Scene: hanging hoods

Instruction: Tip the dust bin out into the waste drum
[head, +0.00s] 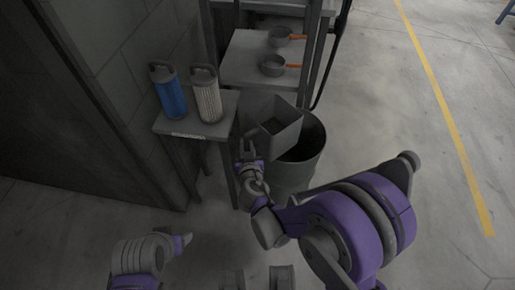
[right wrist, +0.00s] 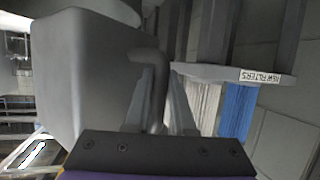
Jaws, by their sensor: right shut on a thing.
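The dust bin (head: 284,138) is a grey, open-topped box, held over the near left part of the waste drum (head: 297,178). Its mouth faces up toward the head camera; I cannot tell its exact tilt, and any contents are unclear in the dark inside. My right gripper (head: 247,150) is at the bin's left side, shut on its handle. In the right wrist view the bent handle (right wrist: 156,85) lies between the fingers, beside the bin's smooth wall (right wrist: 85,75). The drum is round, grey and open, its mouth partly hidden by the bin.
A small shelf (head: 188,128) left of the bin holds a blue filter (head: 171,95) and a white filter (head: 208,98). A wall stands left. Floor at right is clear.

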